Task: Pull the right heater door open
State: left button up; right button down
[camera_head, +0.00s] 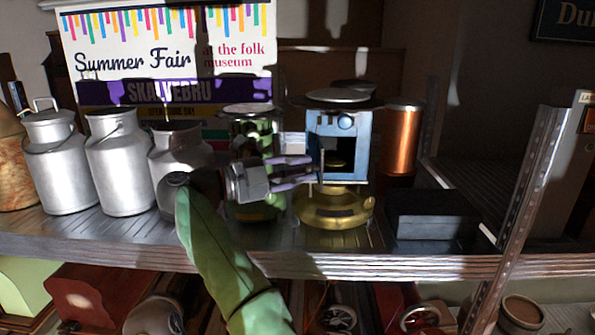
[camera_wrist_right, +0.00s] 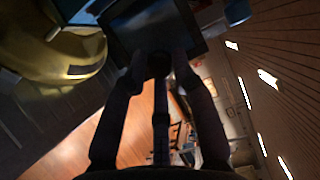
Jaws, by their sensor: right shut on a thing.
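The right heater (camera_head: 354,132) stands on the shelf, with a blue upper body, a round top plate and a gold base (camera_head: 335,209). Its front shows a dark opening with a brass part inside. The right heater door (camera_head: 321,168) appears as a thin upright edge at the left of that opening, so it looks swung outward. My right gripper (camera_head: 311,168) reaches in from the left and is shut on the door. In the right wrist view, a dark framed panel (camera_wrist_right: 150,22) lies at the fingertips, with the gold base beside it. My left gripper is not in view.
Another heater (camera_head: 250,128), dark green, stands behind my right gripper. Several metal milk cans (camera_head: 117,165) are to the left. A copper cylinder (camera_head: 402,140) and a dark box (camera_head: 432,215) are to the right. A metal shelf post (camera_head: 520,200) rises at the right.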

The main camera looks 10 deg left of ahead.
jog(key=c, duration=1)
grip_release()
jog(key=shift+w, duration=0.1)
jog(key=shift+d, duration=0.1)
jog(key=shift+d+n+t+y, duration=0.5)
jog(key=shift+n+t, duration=0.1)
jog(key=shift+t, duration=0.1)
